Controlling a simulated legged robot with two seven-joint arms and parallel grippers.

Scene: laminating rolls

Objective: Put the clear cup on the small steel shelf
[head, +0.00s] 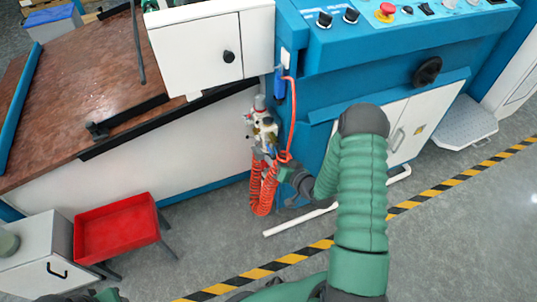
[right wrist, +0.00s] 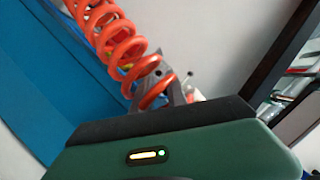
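I cannot make out the clear cup in either view. No small steel shelf can be identified for sure. My right gripper (head: 288,172) is at the front of the blue machine, beside the orange coiled hose (head: 262,190), and my forearm partly hides the area behind it. In the right wrist view the coiled hose (right wrist: 118,45) passes close in front of the gripper's dark palm. The fingers are mostly hidden, so I cannot tell whether they are open or shut. Dark and green parts of my left arm show at the bottom left edge, too cut off to read.
The blue machine (head: 400,55) with its control panel fills the back. A red tray (head: 115,228) stands beside a white cabinet (head: 35,262) at lower left. A metal step plate (head: 465,122) is at right. The grey floor with a striped line (head: 280,262) is clear.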

